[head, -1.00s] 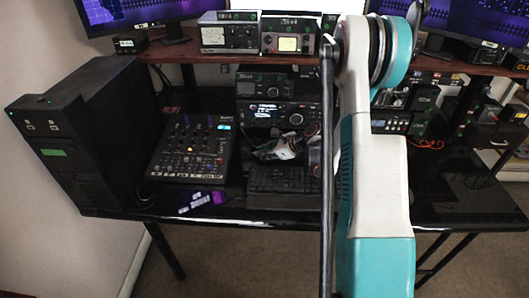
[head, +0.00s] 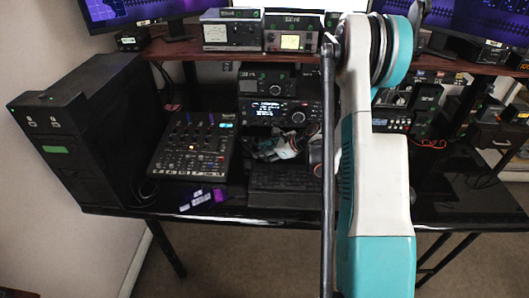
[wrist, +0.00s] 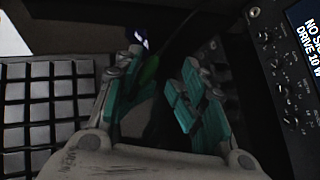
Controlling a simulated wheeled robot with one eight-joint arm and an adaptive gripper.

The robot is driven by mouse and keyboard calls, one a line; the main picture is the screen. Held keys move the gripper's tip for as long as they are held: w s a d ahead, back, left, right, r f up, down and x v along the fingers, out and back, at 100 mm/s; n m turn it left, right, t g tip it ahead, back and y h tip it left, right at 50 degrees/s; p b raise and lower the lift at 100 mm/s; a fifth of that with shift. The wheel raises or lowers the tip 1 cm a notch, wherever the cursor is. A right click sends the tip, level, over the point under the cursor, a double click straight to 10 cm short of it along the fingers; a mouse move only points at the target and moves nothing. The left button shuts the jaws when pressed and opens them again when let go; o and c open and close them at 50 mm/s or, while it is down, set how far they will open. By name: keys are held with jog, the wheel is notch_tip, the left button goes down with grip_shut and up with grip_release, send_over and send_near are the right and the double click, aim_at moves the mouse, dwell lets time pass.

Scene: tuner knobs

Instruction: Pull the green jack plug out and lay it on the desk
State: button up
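In the wrist view my gripper (wrist: 162,95) shows two fingers with teal pads standing apart. A slim dark green piece (wrist: 149,73), which looks like the green jack plug, lies between them, close to the left pad. The right pad is clear of it. The picture is dark there, so I cannot tell whether the left pad touches it or whether it sits in a socket. In the head view my gripper (head: 282,147) is low over the desk, in front of the radio, partly hidden by my arm. The plug cannot be made out there. The black desk (head: 240,203) has bare glossy surface at its front.
A radio with a lit display (head: 285,111) stands behind my gripper. A keyboard (head: 283,180) lies in front of it, and a mixer (head: 193,147) with knobs is to the left. A black tower (head: 75,150) stands at the far left.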

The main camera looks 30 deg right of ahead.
jog(key=shift+s+d+f, duration=0.15)
jog(key=shift+d+f, duration=0.2)
jog(key=shift+d, duration=0.1)
jog(key=shift+d+r+p, duration=0.2)
jog(key=shift+r+p, duration=0.1)
jog(key=shift+r, duration=0.15)
jog(key=shift+a+r+p, duration=0.2)
jog(key=shift+r+p, duration=0.2)
jog(key=shift+r, duration=0.6)
jog(key=shift+o, duration=0.2)
jog(key=o, duration=0.5)
jog(key=shift+w, duration=0.2)
jog(key=v, duration=1.2)
jog(key=shift+a, duration=0.1)
